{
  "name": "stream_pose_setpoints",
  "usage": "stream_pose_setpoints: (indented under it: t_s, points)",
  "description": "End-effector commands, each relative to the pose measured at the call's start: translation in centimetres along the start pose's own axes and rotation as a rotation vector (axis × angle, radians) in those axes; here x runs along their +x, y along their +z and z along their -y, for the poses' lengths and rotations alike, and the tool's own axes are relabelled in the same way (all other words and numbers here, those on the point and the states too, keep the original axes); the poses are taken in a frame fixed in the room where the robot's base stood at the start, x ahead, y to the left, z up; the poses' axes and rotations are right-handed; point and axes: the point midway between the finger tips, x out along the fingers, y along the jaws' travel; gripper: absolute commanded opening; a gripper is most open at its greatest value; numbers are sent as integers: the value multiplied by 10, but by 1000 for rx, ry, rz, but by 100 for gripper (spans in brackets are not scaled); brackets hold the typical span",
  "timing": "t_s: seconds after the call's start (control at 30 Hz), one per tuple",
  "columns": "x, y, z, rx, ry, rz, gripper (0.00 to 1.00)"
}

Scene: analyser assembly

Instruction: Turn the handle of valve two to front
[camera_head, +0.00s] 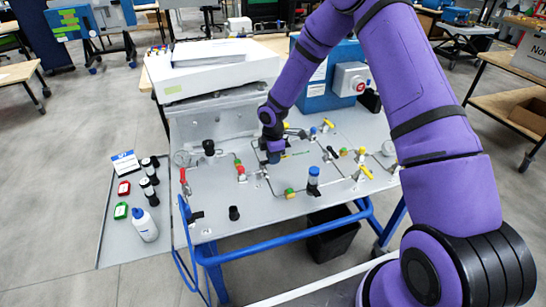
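My gripper (274,154) is at the end of the purple arm, pointing down over the middle of the grey panel (225,212). It is small and dark here, so I cannot see whether its fingers are open or touching anything. Several valves with coloured handles stand on the panel. A yellow handle (366,172) is at the right, another yellow handle (328,123) is at the back, and a black handle (332,152) lies between them. A red handle (183,177) is at the left edge. No label telling which is valve two is readable, and my wrist hides part of the piping.
A blue box (316,92) and a white unit (213,75) stand behind the panel. A blue-capped cylinder (313,178) rises at the panel's front right. A blue rail (285,238) runs along the front. A white bottle (144,226) stands on the left side shelf.

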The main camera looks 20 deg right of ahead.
Motion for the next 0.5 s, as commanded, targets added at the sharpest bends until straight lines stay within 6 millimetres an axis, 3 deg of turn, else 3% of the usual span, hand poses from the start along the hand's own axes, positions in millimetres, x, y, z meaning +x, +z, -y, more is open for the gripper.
stream_pose_setpoints:
  t_s: [0.5]
  points:
    - [-1, -1, 6, 152, 1, 0, 0]
